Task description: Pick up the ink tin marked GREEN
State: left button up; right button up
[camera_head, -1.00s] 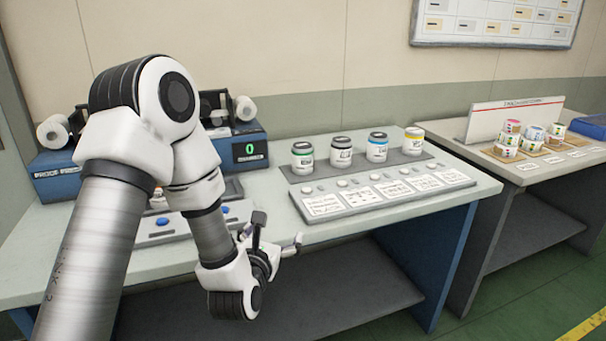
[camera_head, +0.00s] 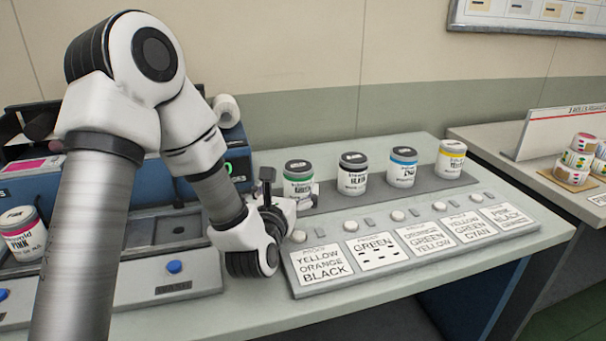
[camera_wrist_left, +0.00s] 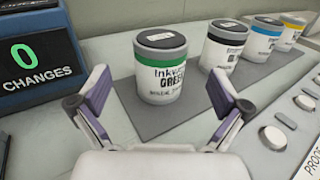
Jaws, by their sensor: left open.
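The ink tin marked GREEN (camera_head: 298,176) is white with a green band and a dark grey lid. It stands upright at the left end of the dark strip, and my left gripper partly covers it in the head view. In the left wrist view the tin (camera_wrist_left: 160,72) is straight ahead, framed by the two fingers. My left gripper (camera_head: 287,191) is open and empty on the near side of the tin. In the left wrist view the gripper (camera_wrist_left: 160,97) has a finger on each side; I cannot tell whether either touches the tin. My right gripper is not in view.
Black-, blue- and yellow-banded tins (camera_head: 353,173) stand to the right on the strip (camera_head: 328,200). A sloped panel with cards and buttons (camera_head: 410,247) lies in front. A PINK tin (camera_head: 20,236) stands at left. A blue machine (camera_wrist_left: 38,58) showing 0 CHANGES is left of the GREEN tin.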

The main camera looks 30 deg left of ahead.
aim_at(298, 173)
pick_arm(q)
jog(key=shift+w+a+r, duration=0.15)
jog(key=shift+w, duration=0.35)
jog(key=x, duration=0.5)
jog(key=shift+w+f, duration=0.3)
jog(key=shift+w, duration=0.05)
jog(key=c, duration=1.6)
